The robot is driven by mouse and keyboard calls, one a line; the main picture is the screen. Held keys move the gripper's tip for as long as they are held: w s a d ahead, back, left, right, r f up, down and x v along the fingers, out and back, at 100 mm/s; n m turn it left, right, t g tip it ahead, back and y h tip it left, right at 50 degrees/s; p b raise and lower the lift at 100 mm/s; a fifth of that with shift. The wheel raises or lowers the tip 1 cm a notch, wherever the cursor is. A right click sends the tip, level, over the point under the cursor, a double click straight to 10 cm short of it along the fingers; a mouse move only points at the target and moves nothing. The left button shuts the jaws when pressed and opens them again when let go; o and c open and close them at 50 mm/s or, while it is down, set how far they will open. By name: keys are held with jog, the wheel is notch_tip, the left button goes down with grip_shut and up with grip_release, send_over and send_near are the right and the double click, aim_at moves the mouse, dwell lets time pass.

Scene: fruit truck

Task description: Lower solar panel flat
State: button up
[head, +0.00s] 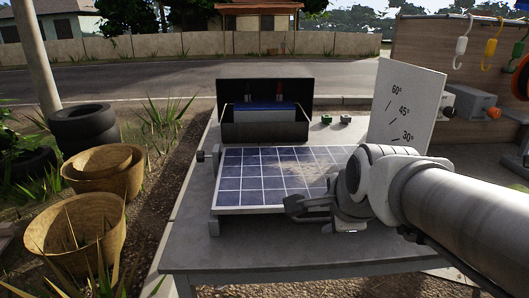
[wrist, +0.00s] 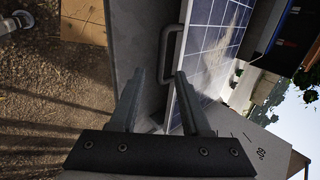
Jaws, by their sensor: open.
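The blue solar panel (head: 247,176) lies at a low tilt on a grey table, with pale dusty patches on its cells. It also shows in the wrist view (wrist: 214,48). A grey U-shaped handle (wrist: 166,52) sticks out from its near edge. My gripper (head: 289,203) is at the panel's near right edge in the head view. In the wrist view my gripper (wrist: 160,72) is open, with the handle just ahead of and partly between its fingertips. I cannot tell whether a finger touches the handle. My wrist hides the panel's right end.
A white angle board (head: 408,108) marked 30, 45 and 60 degrees stands right of the panel. An open black toolbox (head: 264,132) sits behind it. Two small green-topped blocks (head: 336,120) are nearby. The table front (head: 240,250) is clear. Baskets (head: 78,228) stand left.

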jog(key=p+v, duration=0.3)
jog(key=v, duration=0.8)
jog(key=shift+s, duration=0.15)
jog(key=s+f+n+g, duration=0.3)
jog(key=s+f+n, duration=0.3)
jog(key=n, duration=1.1)
notch_tip(320, 180, up, 18)
jog(key=n+p, duration=0.1)
jog(key=p, duration=1.8)
jog(key=shift+w+r, duration=0.2)
jog(key=shift+w, duration=0.2)
jog(key=shift+o, duration=0.2)
jog(key=shift+a, duration=0.1)
